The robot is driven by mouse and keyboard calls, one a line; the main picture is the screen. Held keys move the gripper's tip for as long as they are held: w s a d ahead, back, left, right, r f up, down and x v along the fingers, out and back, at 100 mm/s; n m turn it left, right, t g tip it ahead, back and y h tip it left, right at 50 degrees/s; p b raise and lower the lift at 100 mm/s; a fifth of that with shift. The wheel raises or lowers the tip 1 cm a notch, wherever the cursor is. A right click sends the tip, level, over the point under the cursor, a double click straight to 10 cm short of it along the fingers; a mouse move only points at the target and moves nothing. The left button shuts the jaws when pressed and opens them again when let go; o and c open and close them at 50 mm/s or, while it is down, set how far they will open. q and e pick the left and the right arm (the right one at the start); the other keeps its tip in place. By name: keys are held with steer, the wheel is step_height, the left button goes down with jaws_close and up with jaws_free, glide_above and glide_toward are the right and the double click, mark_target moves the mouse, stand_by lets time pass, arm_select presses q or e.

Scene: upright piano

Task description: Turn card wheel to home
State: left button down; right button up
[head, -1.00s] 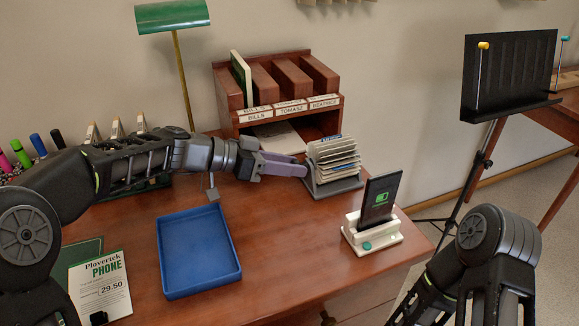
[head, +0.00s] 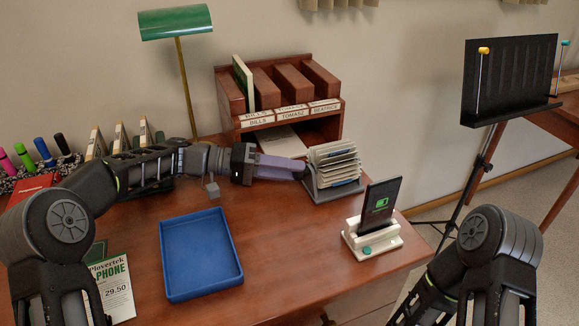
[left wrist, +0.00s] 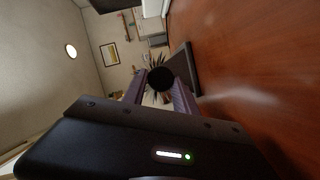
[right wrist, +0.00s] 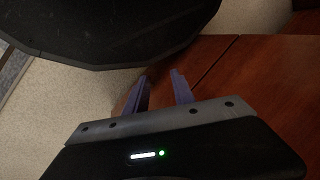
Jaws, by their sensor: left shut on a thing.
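The card wheel (head: 335,160) stands on the desk right of the wooden pigeonhole unit, with cream cards fanned around it on a grey base (head: 336,190). My left gripper (head: 303,171) reaches it from the left side. In the left wrist view its fingers are shut on a round black knob (left wrist: 160,78) of the wheel, and the dark card edges radiate behind the knob. My right gripper (right wrist: 162,88) shows in the right wrist view with its fingers apart and nothing between them. In the head view the right gripper is out of sight.
A phone (head: 380,203) in a white dock (head: 371,241) stands right of the wheel. A blue tray (head: 201,257) lies front left, below my left arm. The pigeonhole unit (head: 222,96) and green lamp (head: 175,21) are behind. A music stand (head: 508,80) is at the right.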

arm_select(q)
steer(key=shift+n+h, duration=0.4)
steer(key=shift+n, duration=0.3)
steer(key=shift+f, duration=0.1)
steer(key=c, duration=1)
jaws_free()
